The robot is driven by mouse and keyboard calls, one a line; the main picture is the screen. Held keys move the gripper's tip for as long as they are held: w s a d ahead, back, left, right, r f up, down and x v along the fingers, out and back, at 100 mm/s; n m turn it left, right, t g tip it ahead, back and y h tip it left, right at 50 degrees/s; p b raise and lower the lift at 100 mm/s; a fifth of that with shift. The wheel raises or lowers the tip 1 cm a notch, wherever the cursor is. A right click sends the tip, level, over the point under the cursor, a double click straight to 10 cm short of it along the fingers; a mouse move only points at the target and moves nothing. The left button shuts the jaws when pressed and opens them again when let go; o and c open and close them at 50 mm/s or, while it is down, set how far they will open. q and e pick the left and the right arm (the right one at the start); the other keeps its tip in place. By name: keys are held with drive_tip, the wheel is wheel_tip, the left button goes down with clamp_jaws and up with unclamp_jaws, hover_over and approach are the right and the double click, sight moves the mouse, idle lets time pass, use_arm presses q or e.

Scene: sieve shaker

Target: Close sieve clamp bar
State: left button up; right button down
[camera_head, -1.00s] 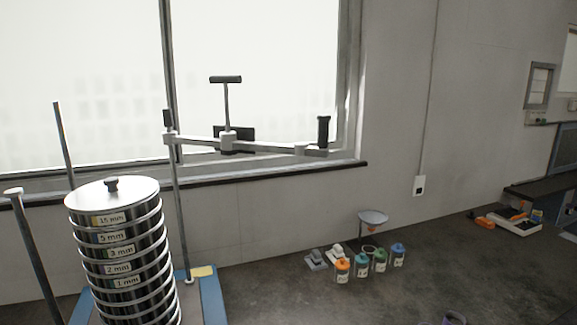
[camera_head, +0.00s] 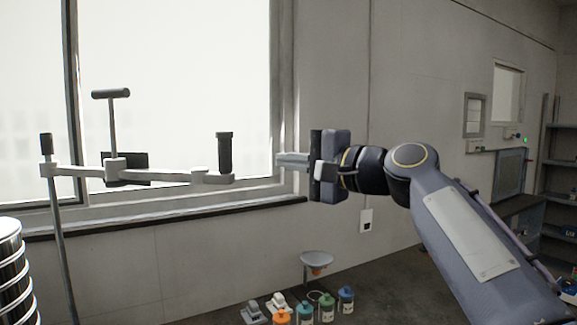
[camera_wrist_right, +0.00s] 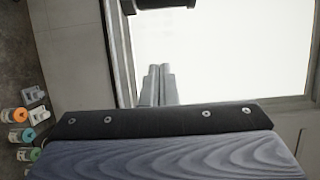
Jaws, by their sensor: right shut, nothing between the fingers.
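The clamp bar (camera_head: 150,175) is a light grey horizontal bar pivoted on the rod (camera_head: 60,240) at its left end. It carries a T-handled screw (camera_head: 113,130) near its middle and a dark upright handle (camera_head: 225,153) at its right end. The bar is swung out to the right, away from the sieve stack (camera_head: 10,270), which is cut off at the left edge. My right gripper (camera_head: 280,160) is shut and empty, pointing left, a short way right of the dark handle. In the right wrist view its fingers (camera_wrist_right: 157,85) lie together. My left gripper is out of view.
A window fills the back left, with a dark sill (camera_head: 160,217) below the bar. Several small lidded jars (camera_head: 326,305) and a funnel (camera_head: 316,260) stand on the dark counter at the bottom. The space between my gripper and the handle is clear.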

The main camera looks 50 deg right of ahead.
drive_tip(key=w+a+p, duration=0.3)
drive_tip(key=w+a, duration=0.1)
drive_tip(key=w, duration=0.3)
drive_tip(key=shift+w+a, duration=0.2)
drive_tip(key=shift+w, duration=0.05)
drive_tip(key=shift+s+f, duration=0.1)
